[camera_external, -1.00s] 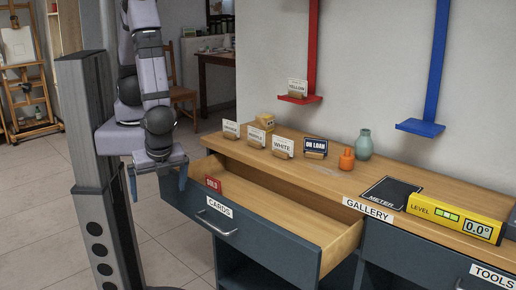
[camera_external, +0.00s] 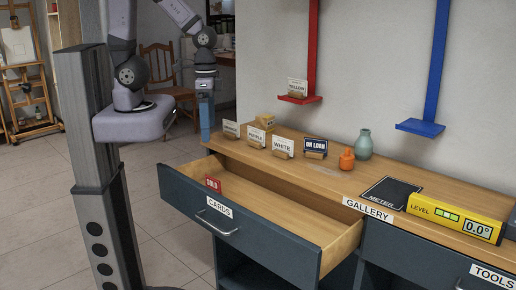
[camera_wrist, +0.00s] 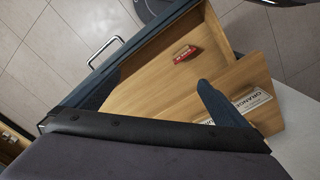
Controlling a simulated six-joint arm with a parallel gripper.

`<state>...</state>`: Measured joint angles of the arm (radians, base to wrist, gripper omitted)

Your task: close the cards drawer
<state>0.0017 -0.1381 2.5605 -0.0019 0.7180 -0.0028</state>
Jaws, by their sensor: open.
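The cards drawer (camera_external: 275,252) stands pulled well out of the counter's left part. Its dark front carries a CARDS label (camera_external: 219,207) and a metal bar handle (camera_external: 217,225). A red SOLD card (camera_external: 213,184) is inside, near the front; it also shows in the wrist view (camera_wrist: 186,53). My gripper (camera_external: 206,128) is open and empty, pointing down by the counter's left end, behind the drawer front and apart from the handle. In the wrist view one blue finger (camera_wrist: 219,104) shows over the counter edge; the handle (camera_wrist: 105,52) lies beyond the drawer front.
Several small label cards, such as WHITE (camera_external: 283,147) and ON LOAN (camera_external: 315,148), stand on the counter. An orange bottle (camera_external: 346,159), a green vase (camera_external: 364,145) and a yellow level (camera_external: 455,219) are farther right. The floor (camera_external: 160,215) left of the drawer is clear.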

